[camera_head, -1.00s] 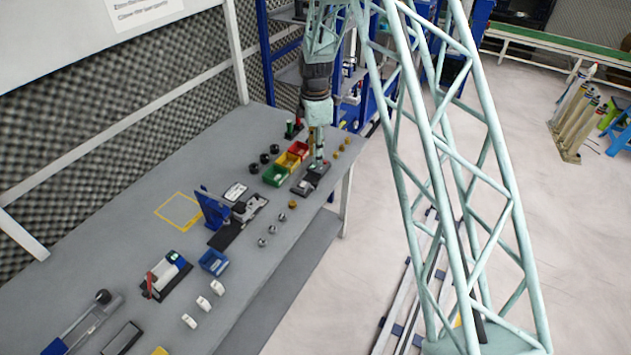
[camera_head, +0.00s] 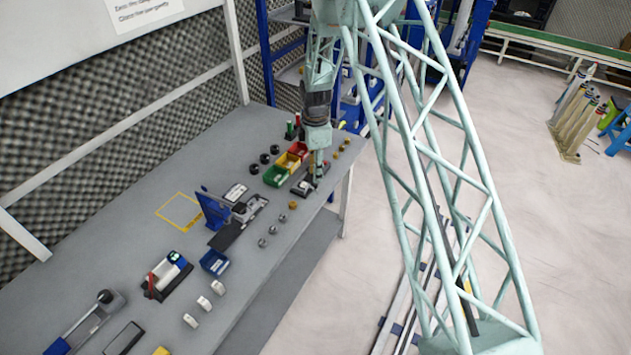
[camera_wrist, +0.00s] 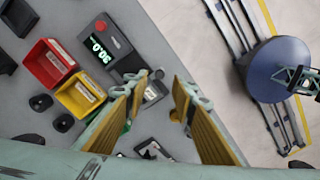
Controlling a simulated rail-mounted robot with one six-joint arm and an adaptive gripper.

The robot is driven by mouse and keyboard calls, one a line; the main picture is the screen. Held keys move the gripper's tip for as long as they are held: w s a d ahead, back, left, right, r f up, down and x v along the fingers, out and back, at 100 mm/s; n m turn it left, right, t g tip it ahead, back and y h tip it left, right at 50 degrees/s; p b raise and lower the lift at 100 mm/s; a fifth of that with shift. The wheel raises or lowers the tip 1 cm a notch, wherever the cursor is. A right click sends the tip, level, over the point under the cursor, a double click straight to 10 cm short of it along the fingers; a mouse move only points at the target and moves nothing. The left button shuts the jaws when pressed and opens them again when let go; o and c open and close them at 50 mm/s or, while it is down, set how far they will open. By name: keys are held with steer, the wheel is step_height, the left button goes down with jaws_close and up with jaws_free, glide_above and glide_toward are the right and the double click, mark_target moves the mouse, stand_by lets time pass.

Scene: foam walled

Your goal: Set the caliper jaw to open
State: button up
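A dark grey device with a lit green digital display (camera_wrist: 103,54) and a red button lies on the bench in the wrist view. It looks like the caliper, but I cannot make out its jaw clearly. In the head view the device (camera_head: 302,188) is under my gripper (camera_head: 317,178), near the bench's right edge. In the wrist view my gripper (camera_wrist: 160,88) is open, its two yellow-padded fingers apart. The left fingertip overlaps the device's lower end in the picture. I cannot tell whether it touches. I see nothing held between the fingers.
Red (camera_wrist: 48,62), yellow (camera_wrist: 80,93) and green (camera_head: 276,175) bins stand left of the device, with black knobs beside them. The bench edge and open floor are to the right.

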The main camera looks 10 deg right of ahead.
mark_target(316, 184)
steer(key=shift+f+p, duration=0.3)
steer(key=shift+f, duration=2.3)
steer(key=shift+c, duration=0.9)
jaws_close()
